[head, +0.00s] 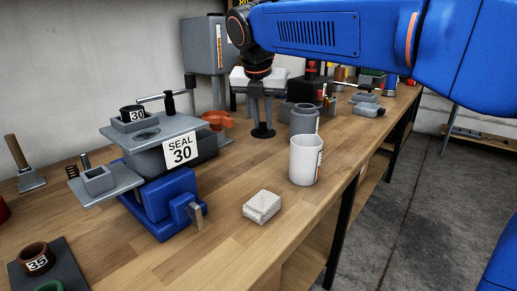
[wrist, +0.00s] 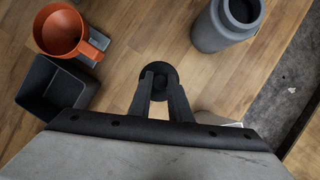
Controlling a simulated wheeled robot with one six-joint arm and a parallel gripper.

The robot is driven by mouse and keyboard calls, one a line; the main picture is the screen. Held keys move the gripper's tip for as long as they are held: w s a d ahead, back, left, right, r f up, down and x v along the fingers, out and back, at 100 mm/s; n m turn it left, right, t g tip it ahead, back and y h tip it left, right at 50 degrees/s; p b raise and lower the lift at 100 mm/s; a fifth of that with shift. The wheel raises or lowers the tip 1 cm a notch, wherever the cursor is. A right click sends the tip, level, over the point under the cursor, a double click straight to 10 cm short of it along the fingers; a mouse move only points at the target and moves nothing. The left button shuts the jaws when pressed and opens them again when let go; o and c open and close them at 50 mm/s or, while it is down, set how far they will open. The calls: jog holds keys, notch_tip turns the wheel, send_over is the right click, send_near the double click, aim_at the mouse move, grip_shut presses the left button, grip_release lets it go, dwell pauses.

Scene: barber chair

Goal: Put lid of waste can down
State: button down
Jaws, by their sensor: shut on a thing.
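My gripper (head: 262,112) points down over the wooden bench and is shut on a small round black lid (head: 263,132). In the wrist view the lid (wrist: 158,78) sits between the two fingertips (wrist: 160,95). The lid is level and at or very close to the bench top; I cannot tell whether it touches. The grey waste can (head: 303,120) stands upright to the right of the lid, apart from it. In the wrist view the can (wrist: 222,30) is open at the top, with a dark inside.
A white cup (head: 305,160) stands in front of the grey can. An orange funnel (wrist: 62,32) and a dark open box (wrist: 55,88) lie left of my gripper. The vise with the SEAL 30 block (head: 180,150) is farther left. Bare bench surrounds the lid. The bench edge is at right.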

jog(key=shift+f, duration=3.45)
jog(key=shift+f, duration=0.1)
jog(key=c, duration=1.6)
grip_release()
jog(key=shift+c, duration=0.2)
jog(key=d+v, duration=0.1)
jog(key=v, duration=1.1)
jog(key=shift+a, duration=0.45)
